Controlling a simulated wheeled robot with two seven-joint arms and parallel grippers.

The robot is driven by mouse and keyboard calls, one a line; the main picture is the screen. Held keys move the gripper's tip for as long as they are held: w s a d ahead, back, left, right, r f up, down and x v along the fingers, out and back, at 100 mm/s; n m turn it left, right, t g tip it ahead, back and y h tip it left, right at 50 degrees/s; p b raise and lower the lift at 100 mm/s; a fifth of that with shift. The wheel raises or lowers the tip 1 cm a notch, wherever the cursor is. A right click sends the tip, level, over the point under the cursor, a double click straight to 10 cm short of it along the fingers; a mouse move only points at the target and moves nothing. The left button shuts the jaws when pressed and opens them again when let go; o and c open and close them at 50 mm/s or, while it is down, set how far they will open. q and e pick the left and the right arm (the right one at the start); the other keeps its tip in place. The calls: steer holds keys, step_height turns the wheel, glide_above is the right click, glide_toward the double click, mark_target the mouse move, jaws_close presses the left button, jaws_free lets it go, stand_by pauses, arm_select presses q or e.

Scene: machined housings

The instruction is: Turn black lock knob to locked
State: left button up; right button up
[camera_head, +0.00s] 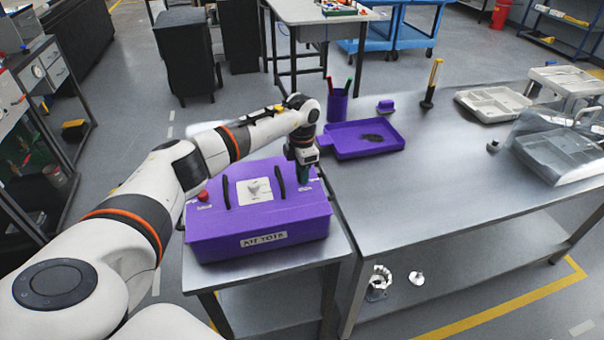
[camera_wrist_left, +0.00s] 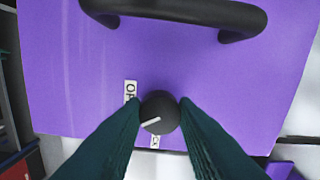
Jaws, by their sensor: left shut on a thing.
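A purple box (camera_head: 258,232) with a label on its front sits on the near metal table in the head view. Its purple top also fills most of the left wrist view (camera_wrist_left: 80,75). The black lock knob (camera_wrist_left: 159,108) is on that top, with a white pointer line aimed to the lower left in the picture. White labels (camera_wrist_left: 131,91) stand beside it, partly covered. My left gripper (camera_wrist_left: 160,118) points down and its dark fingers are shut on the knob from both sides. In the head view my left gripper (camera_head: 303,173) hides the knob. My right gripper is not in view.
Black handles (camera_wrist_left: 190,12) rise from the box top near the knob. A red knob (camera_head: 203,195) is at the box's left. A purple tray (camera_head: 350,152) and a purple pen cup (camera_head: 337,106) stand behind the box. The long table's middle (camera_head: 440,160) is clear.

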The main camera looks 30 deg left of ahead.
arm_select(q)
steer(key=n, duration=0.5)
steer(key=shift+n+b, duration=0.3)
steer(key=shift+b, duration=0.05)
steer(key=n, duration=0.5)
steer(key=shift+n, duration=0.3)
steer(key=o, duration=1)
steer(key=shift+r, duration=0.6)
step_height(320, 180, up, 11)
steer(key=b, duration=0.3)
steer(key=shift+b, duration=0.3)
steer(key=shift+f, duration=0.1)
